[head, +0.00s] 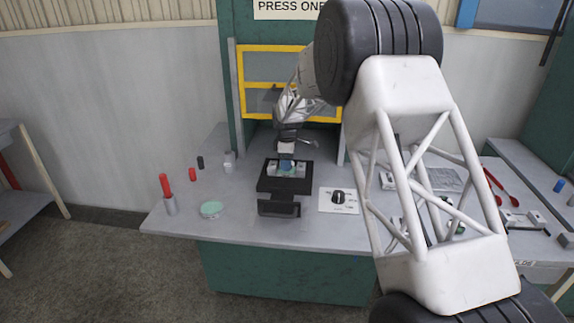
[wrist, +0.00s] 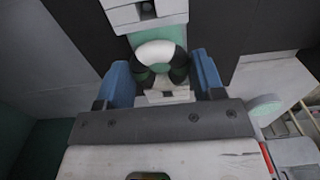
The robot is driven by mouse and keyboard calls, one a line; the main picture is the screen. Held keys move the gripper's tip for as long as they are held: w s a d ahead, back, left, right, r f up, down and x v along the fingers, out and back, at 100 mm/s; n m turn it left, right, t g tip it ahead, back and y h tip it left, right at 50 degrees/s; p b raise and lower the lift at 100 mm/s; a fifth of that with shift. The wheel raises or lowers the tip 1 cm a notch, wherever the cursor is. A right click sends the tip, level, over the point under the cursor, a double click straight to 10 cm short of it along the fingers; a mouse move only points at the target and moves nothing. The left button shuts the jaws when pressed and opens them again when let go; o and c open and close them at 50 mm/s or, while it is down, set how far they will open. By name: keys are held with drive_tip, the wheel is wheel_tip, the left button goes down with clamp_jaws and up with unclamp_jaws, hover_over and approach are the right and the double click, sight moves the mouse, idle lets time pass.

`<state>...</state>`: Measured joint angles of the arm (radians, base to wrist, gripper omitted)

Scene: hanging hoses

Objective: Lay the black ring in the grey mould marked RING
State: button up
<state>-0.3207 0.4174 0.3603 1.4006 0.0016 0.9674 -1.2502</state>
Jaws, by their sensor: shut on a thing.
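My gripper (head: 286,163) is at the press, low over a black platform (head: 284,184). In the wrist view its two blue fingers (wrist: 161,82) are shut on the black ring (wrist: 180,66), which shows as dark curved parts inside them. A pale grey block (wrist: 145,14), perhaps the mould, lies beyond the fingers. Pale parts also show around the fingertips in the head view (head: 301,170). I cannot read a RING mark or tell whether the ring touches the mould.
The press's yellow frame (head: 268,48) stands close behind my gripper. A white card (head: 326,207) with a black knob lies right of the platform. A green round dish (head: 211,209) and a red-handled tool (head: 166,186) are at the left.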

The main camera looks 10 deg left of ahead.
drive_tip(key=shift+f, duration=0.7)
drive_tip(key=shift+f, duration=0.15)
drive_tip(key=o, duration=0.9)
wheel_tip(320, 180, up, 12)
drive_tip(key=shift+r, duration=0.2)
idle(0.7)
